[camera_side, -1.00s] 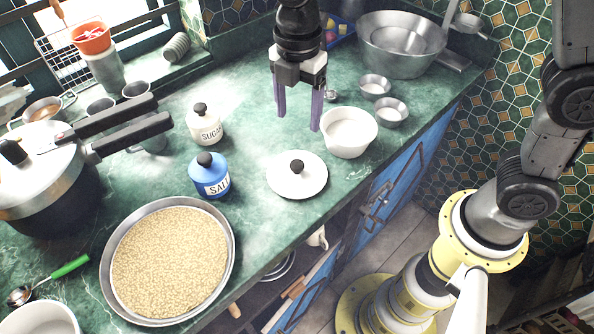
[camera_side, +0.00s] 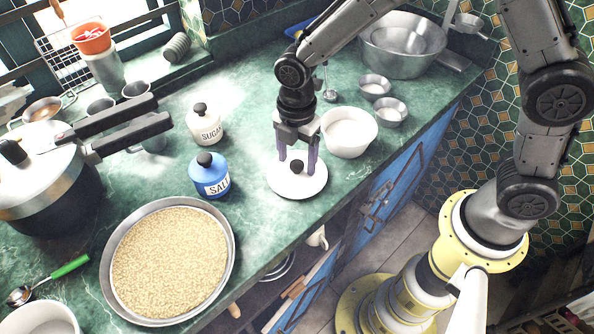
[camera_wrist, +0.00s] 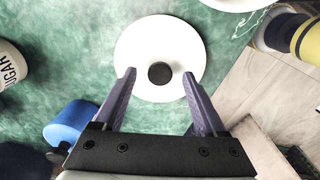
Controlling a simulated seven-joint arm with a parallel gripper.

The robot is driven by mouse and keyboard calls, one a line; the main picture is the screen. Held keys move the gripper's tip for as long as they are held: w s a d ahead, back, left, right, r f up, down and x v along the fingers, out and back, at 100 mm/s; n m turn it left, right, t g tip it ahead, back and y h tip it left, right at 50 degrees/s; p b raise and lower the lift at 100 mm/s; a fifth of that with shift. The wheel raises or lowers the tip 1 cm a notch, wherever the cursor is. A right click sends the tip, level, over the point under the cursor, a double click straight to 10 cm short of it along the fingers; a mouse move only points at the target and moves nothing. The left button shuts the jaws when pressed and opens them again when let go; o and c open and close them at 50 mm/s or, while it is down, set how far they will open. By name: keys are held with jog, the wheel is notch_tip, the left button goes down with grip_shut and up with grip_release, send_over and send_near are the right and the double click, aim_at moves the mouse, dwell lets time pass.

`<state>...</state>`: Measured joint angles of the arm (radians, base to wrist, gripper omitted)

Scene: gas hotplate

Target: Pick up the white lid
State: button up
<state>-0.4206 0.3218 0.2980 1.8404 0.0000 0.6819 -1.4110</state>
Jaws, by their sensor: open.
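The white lid (camera_side: 306,188) lies flat on the green counter near its front edge, with a round black knob (camera_side: 297,166) at its centre. My gripper (camera_side: 298,170) is open over the lid, with its purple fingers pointing down on either side of the knob. In the wrist view the white lid (camera_wrist: 137,45) is ahead of my gripper (camera_wrist: 160,75), and the black knob (camera_wrist: 160,74) shows between the two fingertips. I cannot tell whether the fingertips touch the lid.
A white bowl (camera_side: 350,131) stands right behind the lid. The blue salt jar (camera_side: 209,180) and white sugar jar (camera_side: 207,129) stand to the left. A pan of grain (camera_side: 170,262) is front left. The counter edge lies close on the right.

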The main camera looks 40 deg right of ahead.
jog(key=shift+f, duration=0.3)
grip_shut()
jog(key=shift+r, duration=0.15)
